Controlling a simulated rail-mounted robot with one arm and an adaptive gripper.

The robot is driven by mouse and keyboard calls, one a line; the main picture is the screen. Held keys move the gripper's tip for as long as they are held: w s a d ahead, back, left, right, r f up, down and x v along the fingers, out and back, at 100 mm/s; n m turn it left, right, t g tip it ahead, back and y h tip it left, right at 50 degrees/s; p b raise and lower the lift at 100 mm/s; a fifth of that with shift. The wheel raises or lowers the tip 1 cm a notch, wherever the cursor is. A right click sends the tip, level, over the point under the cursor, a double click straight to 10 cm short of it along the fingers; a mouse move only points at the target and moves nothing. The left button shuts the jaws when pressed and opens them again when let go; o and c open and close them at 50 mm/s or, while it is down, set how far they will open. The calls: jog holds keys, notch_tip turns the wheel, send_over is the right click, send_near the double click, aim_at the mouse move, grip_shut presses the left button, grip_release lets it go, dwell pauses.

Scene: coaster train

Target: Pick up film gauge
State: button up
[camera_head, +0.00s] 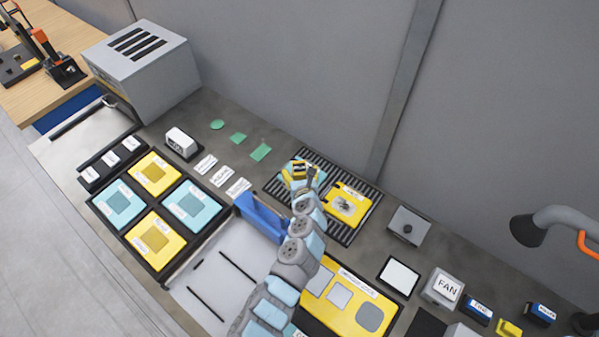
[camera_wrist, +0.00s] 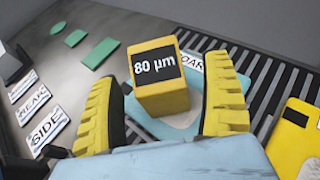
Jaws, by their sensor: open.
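The film gauge (camera_wrist: 158,76) is a yellow block with a black face reading "80 µm". In the wrist view it stands between the two yellow ridged fingers of my gripper (camera_wrist: 165,92), with gaps on both sides. The gripper is open and holds nothing. The block appears to rest on a light blue piece (camera_wrist: 172,128), partly hidden by the block and my gripper. In the head view the gauge (camera_head: 299,167) is small, at the far end of my arm, beside my gripper (camera_head: 306,180).
A black slatted rack (camera_head: 352,230) lies under the area. A yellow plate (camera_head: 346,203) lies on it to the right. Green pieces (camera_head: 238,138) and white labels (camera_head: 221,176) lie to the left. A blue block (camera_head: 262,217) stands near my arm.

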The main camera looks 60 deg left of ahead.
jog(key=shift+w+a+f, duration=0.15)
jog(key=shift+a+f, duration=0.15)
jog(key=shift+a, duration=0.25)
jog(key=shift+c, duration=0.4)
jog(key=c, duration=1.3)
jog(key=shift+r, duration=0.15)
